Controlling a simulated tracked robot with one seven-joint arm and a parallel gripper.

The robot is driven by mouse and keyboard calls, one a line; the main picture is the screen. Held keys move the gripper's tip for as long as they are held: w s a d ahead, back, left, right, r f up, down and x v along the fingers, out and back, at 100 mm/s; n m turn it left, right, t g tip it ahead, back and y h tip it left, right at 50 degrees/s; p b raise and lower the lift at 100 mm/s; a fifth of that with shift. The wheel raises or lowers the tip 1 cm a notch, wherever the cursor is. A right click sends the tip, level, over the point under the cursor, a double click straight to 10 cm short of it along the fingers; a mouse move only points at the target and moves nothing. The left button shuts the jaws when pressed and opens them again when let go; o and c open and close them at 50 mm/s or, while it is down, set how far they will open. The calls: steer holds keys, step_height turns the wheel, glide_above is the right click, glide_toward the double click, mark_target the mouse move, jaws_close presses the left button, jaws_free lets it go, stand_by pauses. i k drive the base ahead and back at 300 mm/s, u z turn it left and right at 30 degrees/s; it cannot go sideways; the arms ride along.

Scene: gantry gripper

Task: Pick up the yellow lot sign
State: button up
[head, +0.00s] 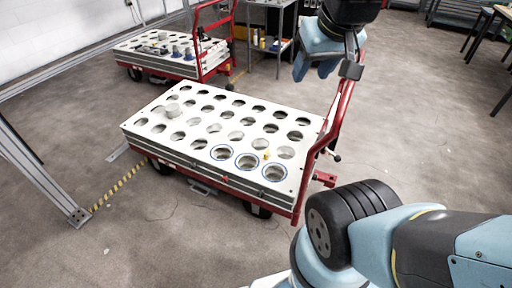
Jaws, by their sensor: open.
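The yellow lot sign (266,155) is a very small yellow piece on the white perforated top of the near cart (160,150). It stands near the cart's front right part, between two blue-ringed holes. My gripper (328,68) is at the top right, above and behind the cart's red handle in the picture. It is open, with nothing seen between its fingers, and well apart from the sign. The sign's finer shape is too small to tell.
The red handle (340,110) rises at the cart's right end. A second cart (128,48) with several parts stands behind. A metal frame post (40,170) is at left. Floor on the right is clear.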

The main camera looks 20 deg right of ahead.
mark_target(267, 155)
steer(key=z, duration=0.9)
steer(key=i, duration=0.1)
steer(key=u, duration=2.85)
steer(key=k, duration=0.8)
steer(key=z, duration=1.95)
steer(key=i, duration=1)
steer(key=z, duration=0.15)
